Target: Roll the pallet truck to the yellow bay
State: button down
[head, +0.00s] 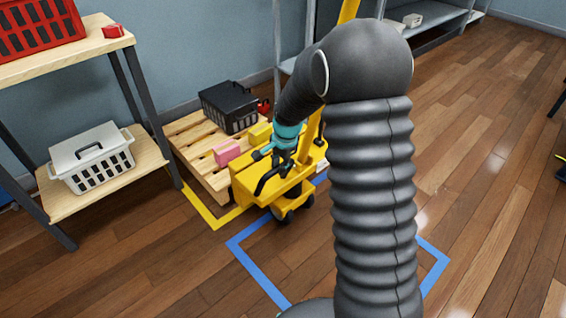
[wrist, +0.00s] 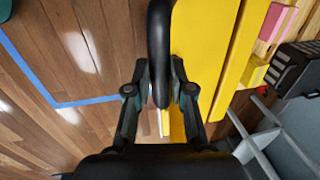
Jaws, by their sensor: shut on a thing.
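The yellow pallet truck (head: 245,190) stands in the middle of the head view, close against a wooden pallet (head: 203,171); its forks are hidden. Its black handle (head: 265,184) curves up on the near side. My gripper (head: 275,160) is at this handle. In the wrist view my gripper (wrist: 160,78) is shut on the black handle (wrist: 159,30), with the truck's yellow body (wrist: 200,45) to the right. The yellow bay (head: 213,224) shows as a tape corner on the floor at the truck's left, around the pallet's near end. My arm hides part of the truck's right side.
A black crate (head: 229,106), a pink box (head: 227,152) and a yellow box (head: 259,132) are on the pallet. A shelf (head: 150,160) with a white basket stands left. A blue floor outline (head: 257,272) lies in front. The wooden floor at right is clear.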

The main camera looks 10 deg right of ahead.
jog(key=shift+w, duration=0.25)
jog(key=shift+a+r, duration=0.1)
jog(key=c, duration=1)
grip_release()
jog(key=shift+w+a, duration=0.1)
notch_tip(320, 180, up, 12)
jog(key=s+d, duration=0.1)
jog(key=s, duration=0.1)
jog(key=shift+d, duration=0.15)
jog(key=shift+f+n, duration=0.2)
jog(key=shift+n, duration=0.1)
